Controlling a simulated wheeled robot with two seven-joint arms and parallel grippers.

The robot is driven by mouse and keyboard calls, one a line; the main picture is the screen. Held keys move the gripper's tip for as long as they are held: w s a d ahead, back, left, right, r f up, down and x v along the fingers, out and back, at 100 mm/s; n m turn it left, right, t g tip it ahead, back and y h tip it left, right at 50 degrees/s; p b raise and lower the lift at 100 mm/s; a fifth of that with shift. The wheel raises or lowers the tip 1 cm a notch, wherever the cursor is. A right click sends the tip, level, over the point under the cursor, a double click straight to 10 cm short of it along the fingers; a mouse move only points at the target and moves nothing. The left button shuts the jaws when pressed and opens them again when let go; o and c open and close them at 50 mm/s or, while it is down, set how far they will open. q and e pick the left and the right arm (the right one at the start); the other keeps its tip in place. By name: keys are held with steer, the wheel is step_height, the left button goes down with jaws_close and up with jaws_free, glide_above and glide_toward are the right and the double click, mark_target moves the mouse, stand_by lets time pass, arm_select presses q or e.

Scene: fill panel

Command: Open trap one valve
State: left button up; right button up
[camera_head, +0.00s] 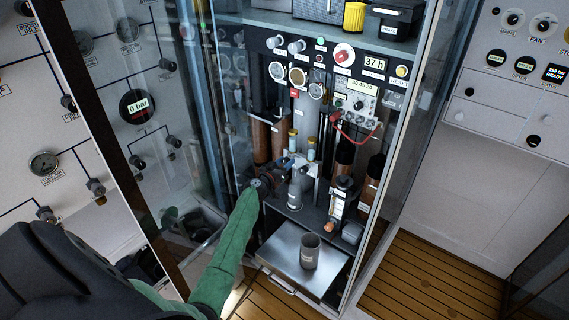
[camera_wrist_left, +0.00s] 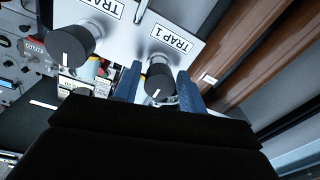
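The trap one valve is a dark round knob (camera_wrist_left: 158,80) with a white pointer mark, below a white "TRAP 1" label (camera_wrist_left: 171,39) in the left wrist view. My left gripper (camera_wrist_left: 159,92) has its two blue fingers apart, one on each side of this knob. Small gaps seem to show between fingers and knob; contact is not clear. In the head view my left gripper (camera_head: 284,164) is inside the cabinet, and the knob cannot be made out there. My right gripper is not in view.
A similar knob (camera_wrist_left: 72,46) with a partly cut-off "TRAP" label is close by on the left. Brown cylinders (camera_head: 262,141) stand inside the cabinet. A pulled-out metal tray (camera_head: 280,262) holds a grey cup (camera_head: 310,251). A glass door edge (camera_head: 112,170) is beside my arm.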

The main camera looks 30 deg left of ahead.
arm_select(q)
steer(key=c, duration=0.7)
